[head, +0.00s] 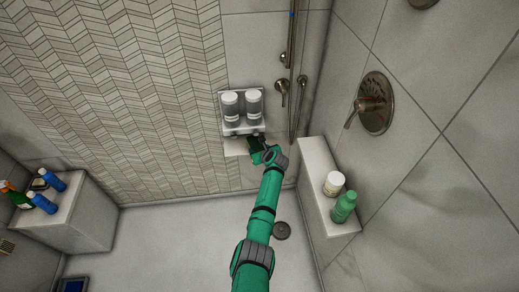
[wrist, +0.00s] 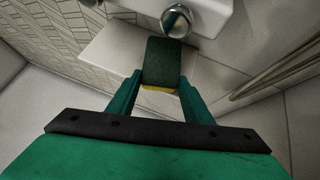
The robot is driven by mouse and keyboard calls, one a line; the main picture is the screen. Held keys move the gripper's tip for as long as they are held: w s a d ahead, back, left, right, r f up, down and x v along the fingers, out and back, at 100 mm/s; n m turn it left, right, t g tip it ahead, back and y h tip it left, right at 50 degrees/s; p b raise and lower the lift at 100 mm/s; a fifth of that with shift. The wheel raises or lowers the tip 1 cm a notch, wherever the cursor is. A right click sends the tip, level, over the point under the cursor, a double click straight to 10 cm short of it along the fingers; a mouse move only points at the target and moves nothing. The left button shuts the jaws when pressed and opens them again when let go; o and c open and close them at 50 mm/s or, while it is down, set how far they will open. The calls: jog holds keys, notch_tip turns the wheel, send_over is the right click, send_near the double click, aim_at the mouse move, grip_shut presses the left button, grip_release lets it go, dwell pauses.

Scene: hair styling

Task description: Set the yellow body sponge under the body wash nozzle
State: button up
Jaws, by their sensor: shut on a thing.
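The body sponge (wrist: 163,62) has a dark green top and a yellow edge below it, and in the head view it is a small dark patch mostly hidden by my gripper. My gripper (wrist: 161,82) is shut on the sponge, one finger on each side. A round metallic nozzle (wrist: 177,20) is just beyond the sponge in the wrist view, close to its far edge. Two grey-white dispenser bottles, left (head: 231,106) and right (head: 253,103), stand in a wall holder above my gripper (head: 259,147). Their labels are too small to read.
A pale ledge (wrist: 105,55) lies below the sponge, against the tiled wall. A right-hand bench (head: 313,160) carries a white jar (head: 334,184) and green bottle (head: 344,207). A left bench (head: 82,222) holds several bottles. Metal pipes (wrist: 275,72) run at the right.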

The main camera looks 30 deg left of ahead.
jog(key=o, duration=0.9)
jog(key=v, duration=1.1)
